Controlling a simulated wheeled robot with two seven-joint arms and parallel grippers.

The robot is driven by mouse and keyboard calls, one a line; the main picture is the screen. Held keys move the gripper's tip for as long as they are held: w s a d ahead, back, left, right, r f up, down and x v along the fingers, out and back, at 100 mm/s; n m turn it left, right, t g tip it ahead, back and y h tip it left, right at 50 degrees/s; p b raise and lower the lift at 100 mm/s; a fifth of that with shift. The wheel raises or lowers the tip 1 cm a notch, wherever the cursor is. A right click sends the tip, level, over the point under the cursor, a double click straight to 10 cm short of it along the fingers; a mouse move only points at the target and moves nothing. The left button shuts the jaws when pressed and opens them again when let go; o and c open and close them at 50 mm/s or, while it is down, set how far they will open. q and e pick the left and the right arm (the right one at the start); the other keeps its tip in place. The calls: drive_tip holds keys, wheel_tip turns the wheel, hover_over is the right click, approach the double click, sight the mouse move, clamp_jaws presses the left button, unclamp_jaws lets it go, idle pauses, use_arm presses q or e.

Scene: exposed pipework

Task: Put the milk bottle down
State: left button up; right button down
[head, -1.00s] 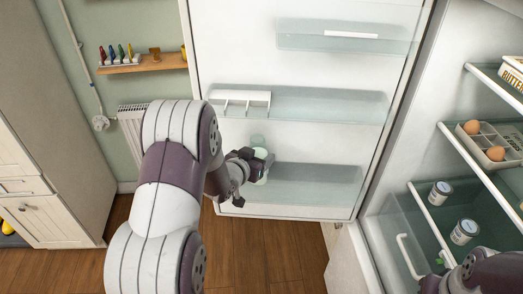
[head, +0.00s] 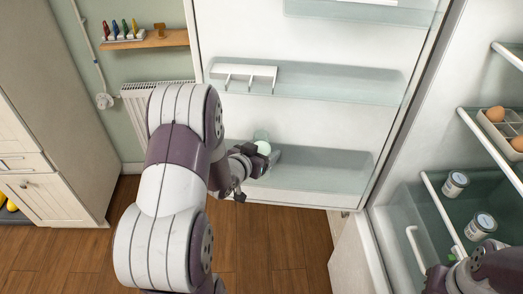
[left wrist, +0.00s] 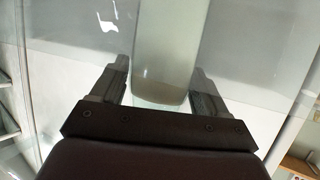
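The milk bottle (head: 263,148) is pale green and white, at the lower shelf of the open fridge door, partly hidden behind my left gripper. My left gripper (head: 254,160) reaches in from the left at that shelf. In the left wrist view the bottle (left wrist: 163,60) stands between the two fingers (left wrist: 162,75), with a narrow gap showing on each side, so the gripper looks open around it. Whether the bottle's base rests on the lower door shelf (head: 315,175) is hard to see. My right gripper (head: 437,278) shows only in part at the lower right.
The fridge door has a middle shelf (head: 340,84) with a white rack (head: 245,75). Inside the fridge are two jars (head: 481,224) in a drawer and an egg tray (head: 500,126). A wall shelf (head: 150,40) and a radiator (head: 140,100) are at left.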

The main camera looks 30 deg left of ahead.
use_arm(q)
drive_tip(key=shift+o, duration=0.6)
drive_tip(key=shift+w, duration=0.1)
drive_tip(key=shift+d, duration=0.1)
drive_tip(key=shift+r, duration=0.1)
drive_tip(key=shift+r, duration=0.15)
drive_tip(key=v, duration=1.1)
drive_tip(key=s+d+f+g, duration=0.2)
drive_tip(key=s+d+g, duration=0.8)
drive_tip(key=d+g, duration=0.2)
drive_tip(key=shift+f, duration=0.2)
drive_tip(key=shift+w, duration=0.1)
